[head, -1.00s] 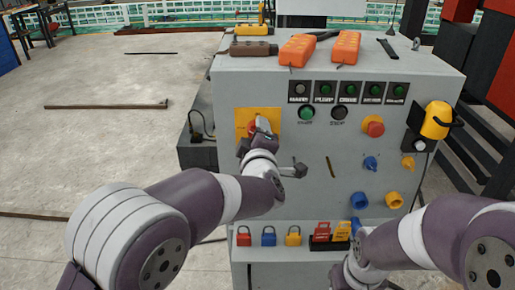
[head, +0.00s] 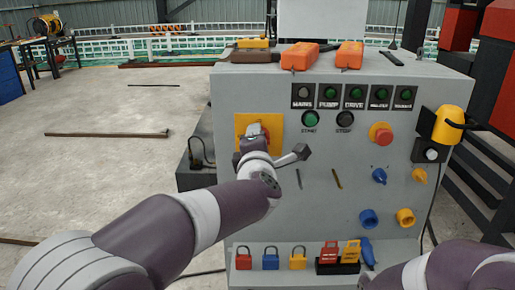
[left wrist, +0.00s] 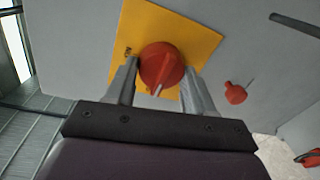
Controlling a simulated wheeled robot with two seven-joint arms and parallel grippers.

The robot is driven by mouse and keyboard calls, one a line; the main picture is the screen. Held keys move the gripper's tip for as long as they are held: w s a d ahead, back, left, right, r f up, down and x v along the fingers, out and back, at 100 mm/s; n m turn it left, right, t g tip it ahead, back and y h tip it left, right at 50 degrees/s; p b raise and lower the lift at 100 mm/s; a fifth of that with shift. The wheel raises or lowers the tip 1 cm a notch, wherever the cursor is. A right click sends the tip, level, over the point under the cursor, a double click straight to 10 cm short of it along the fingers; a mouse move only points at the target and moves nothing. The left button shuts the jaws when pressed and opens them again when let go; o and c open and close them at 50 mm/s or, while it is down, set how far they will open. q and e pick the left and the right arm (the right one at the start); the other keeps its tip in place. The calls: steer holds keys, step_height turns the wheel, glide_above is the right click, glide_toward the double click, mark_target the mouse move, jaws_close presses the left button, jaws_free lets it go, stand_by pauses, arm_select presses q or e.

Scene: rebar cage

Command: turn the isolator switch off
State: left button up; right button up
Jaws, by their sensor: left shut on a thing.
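The isolator switch is a red rotary knob (left wrist: 162,65) on a square yellow plate (left wrist: 198,38), in the upper middle of the left wrist view. In the head view the yellow plate (head: 274,122) is at the panel's upper left, and my left gripper (head: 257,138) hides most of the knob. In the left wrist view my left gripper (left wrist: 160,84) has one finger on each side of the knob, shut on it. A pale mark on the knob points down and slightly left. My right arm shows at the lower right of the head view; its gripper is out of frame.
The grey cabinet (head: 310,215) carries indicator lamps, a green start button (head: 310,118), a red mushroom button (head: 381,134), and blue and yellow knobs. Orange boxes (head: 299,56) lie on top. Open floor is at left.

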stand_by(0.4)
arm_select(q)
steer(key=o, duration=1)
steer(key=shift+o, duration=0.2)
steer(key=s, duration=1.2)
steer(key=shift+s+r, duration=0.3)
steer(key=shift+r, duration=0.15)
